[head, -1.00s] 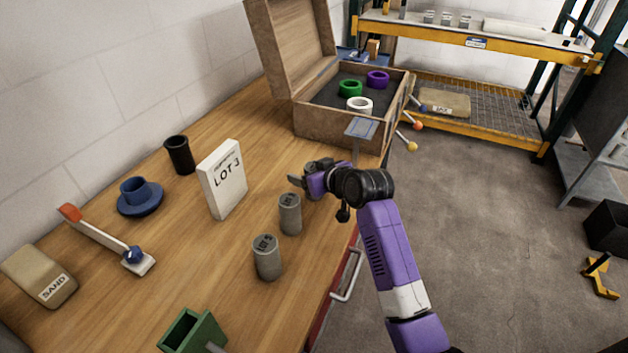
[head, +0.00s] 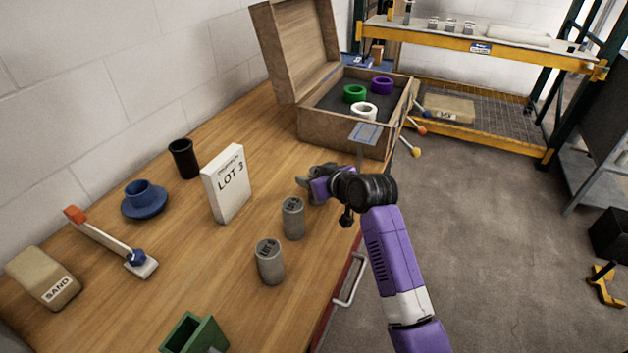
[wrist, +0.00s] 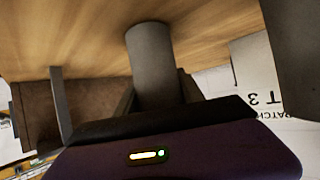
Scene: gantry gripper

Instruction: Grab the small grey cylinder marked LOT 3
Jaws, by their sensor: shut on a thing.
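My gripper (head: 308,184) is low over the right side of the wooden bench, shut on a grey cylinder. In the wrist view this cylinder (wrist: 150,65) stands between the dark fingers, against the bench top. In the head view the gripper mostly hides it, and no marking on it shows. Two more small grey cylinders stand nearer: one (head: 293,218) just in front of the gripper, its lettering too small to read, and one (head: 270,262) further forward with unclear LOT lettering on top. A white box marked LOT 3 (head: 226,184) stands left of the gripper.
An open wooden case (head: 345,135) with coloured rings stands behind the gripper, by a small plate on a post (head: 365,132). A black cup (head: 184,158), blue flanged piece (head: 145,200), lever (head: 110,240), SAND bag (head: 43,278) and green bin (head: 194,335) stand left and front.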

